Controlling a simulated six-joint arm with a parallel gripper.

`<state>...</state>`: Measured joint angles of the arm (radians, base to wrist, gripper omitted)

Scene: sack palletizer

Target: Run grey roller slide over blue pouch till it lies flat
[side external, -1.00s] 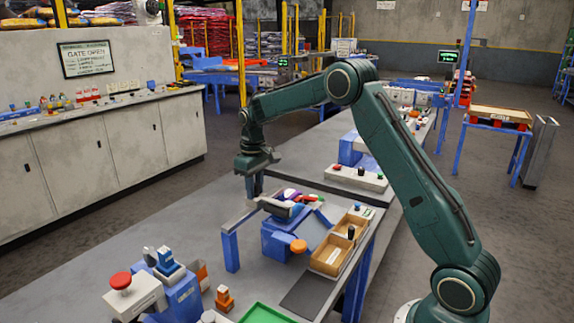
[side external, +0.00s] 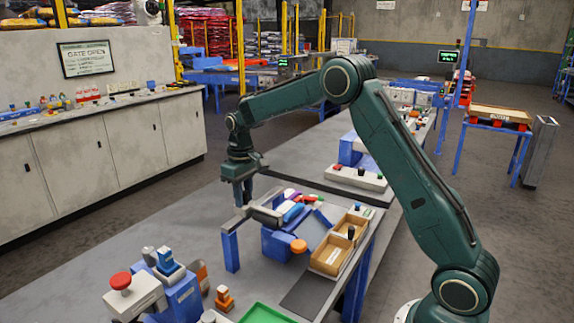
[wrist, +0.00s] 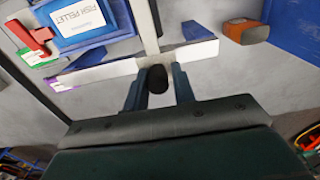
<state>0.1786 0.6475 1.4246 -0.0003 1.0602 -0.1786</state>
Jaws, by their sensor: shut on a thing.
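The blue pouch (side external: 293,212) lies on the blue stand among other coloured packs in the side view. In the wrist view the pouch (wrist: 62,20) shows a white label reading "FISH PELLET". The grey roller slide (side external: 264,214) sits beside the pouch, on its left in the side view, and leaves the pouch uncovered. My gripper (side external: 243,203) is at the slide's left end. In the wrist view my gripper (wrist: 158,88) is shut on a dark round knob (wrist: 157,78) at the slide. Whether the pouch is flat is hard to tell.
An orange knob (side external: 299,246) sticks out of the stand's front. Wooden trays (side external: 331,255) are to its right. A blue fixture with a red button (side external: 121,281) and a green tray (side external: 266,314) are in the foreground.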

